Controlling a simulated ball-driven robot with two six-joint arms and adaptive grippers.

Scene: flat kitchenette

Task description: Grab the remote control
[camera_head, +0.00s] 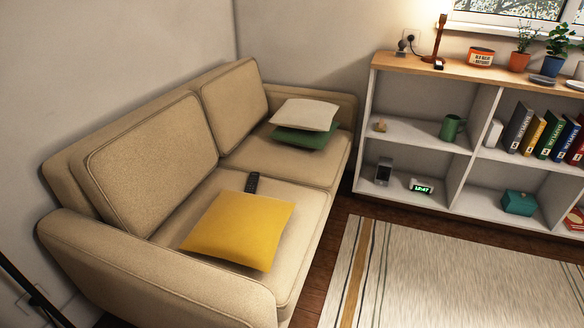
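The remote control (252,182) is dark and slim. It lies on the seat of the beige sofa (303,203), just behind the far edge of a yellow cushion (238,229). Its upper face shows, with small buttons too fine to make out. Neither of my grippers is in the head view, so their state is hidden.
A white and a green cushion (300,138) lie stacked on the sofa's far seat. A white shelf unit (415,108) with books, a mug and a clock stands at the right. A striped rug (450,275) and bare wooden floor lie in front of the sofa. The rug is clear.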

